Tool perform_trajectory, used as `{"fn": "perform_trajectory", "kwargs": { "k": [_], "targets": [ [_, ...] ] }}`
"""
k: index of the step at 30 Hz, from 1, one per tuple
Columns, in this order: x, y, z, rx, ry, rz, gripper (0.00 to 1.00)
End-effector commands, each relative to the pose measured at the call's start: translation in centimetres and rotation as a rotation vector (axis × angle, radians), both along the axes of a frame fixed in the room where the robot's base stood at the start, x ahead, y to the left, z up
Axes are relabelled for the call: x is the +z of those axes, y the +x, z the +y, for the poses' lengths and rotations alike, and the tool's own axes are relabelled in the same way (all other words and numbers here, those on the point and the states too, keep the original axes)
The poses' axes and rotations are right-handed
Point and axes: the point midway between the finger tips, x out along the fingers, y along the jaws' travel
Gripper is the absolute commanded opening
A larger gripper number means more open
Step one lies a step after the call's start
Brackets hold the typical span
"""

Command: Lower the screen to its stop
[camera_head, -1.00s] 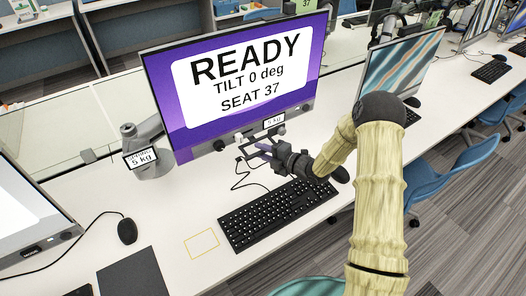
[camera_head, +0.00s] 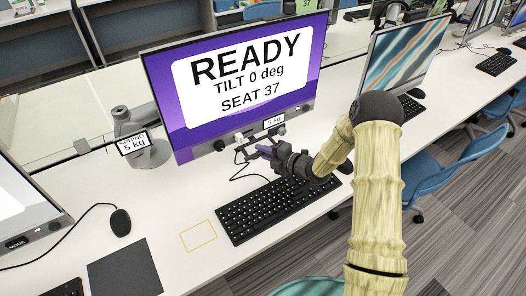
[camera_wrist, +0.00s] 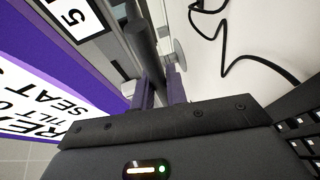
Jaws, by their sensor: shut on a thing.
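The purple screen (camera_head: 160,85) reads READY, TILT 0 deg and SEAT 37. It hangs above the desk on a grey monitor arm (camera_head: 132,122), whose base label shows 5 kg. A bar with knobs (camera_head: 246,134) runs along its lower edge. My gripper (camera_head: 256,149) is below that edge, shut on a part of the bar. In the wrist view my gripper's purple fingers (camera_wrist: 160,88) stand on either side of a dark rod (camera_wrist: 143,48). The screen's face also shows at left there (camera_wrist: 30,98). The exact contact is partly hidden.
A black keyboard (camera_head: 270,208) lies just in front of the screen, below my gripper. A yellow outline (camera_head: 198,236) marks the desk left of it. A mouse (camera_head: 120,222) and dark pad (camera_head: 124,270) lie further left. Another screen (camera_head: 400,55) stands at right.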

Motion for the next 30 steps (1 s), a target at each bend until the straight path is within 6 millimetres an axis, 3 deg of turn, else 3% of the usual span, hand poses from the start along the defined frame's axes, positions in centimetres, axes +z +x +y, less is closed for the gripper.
{"fn": "perform_trajectory", "kwargs": {
  "k": [1,6,19,20,22,30],
  "targets": [
    [-1.6,-0.2,-0.1,0.000,-0.005,0.008,0.00],
    [-3.1,-0.2,-0.1,0.000,-0.004,0.008,0.00],
    [-3.1,-0.1,-0.1,0.000,-0.003,0.005,0.00],
    [-3.1,-0.1,-0.1,0.000,-0.003,0.004,0.20],
    [-3.1,-0.1,-0.1,0.000,-0.002,0.004,0.34],
    [-3.0,-0.1,-0.1,0.000,-0.001,0.002,0.36]
  ]
}}
